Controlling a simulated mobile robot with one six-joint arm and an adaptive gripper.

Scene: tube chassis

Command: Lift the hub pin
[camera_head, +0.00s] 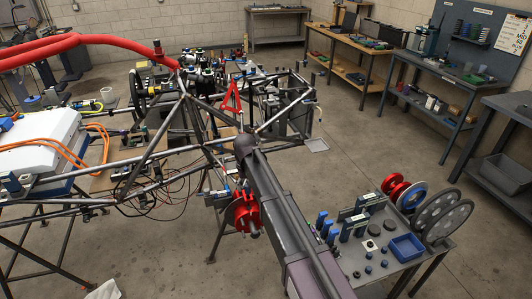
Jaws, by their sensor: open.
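I cannot make out the hub pin; it is too small or hidden at this distance. A red hub or brake part (241,213) sits at the chassis corner, just left of my arm and partly covered by it. The tube chassis (150,165) stands across the left and middle of the view. My dark arm reaches from the bottom edge up to a rounded joint near the chassis. I cannot see my gripper's fingers; they are out of sight beyond or behind the arm.
A grey parts table (350,262) at lower right holds discs, a blue bin (405,247) and several small parts. A white battery box (45,140) with orange cables lies on the chassis left. Workbenches (435,92) line the back and right.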

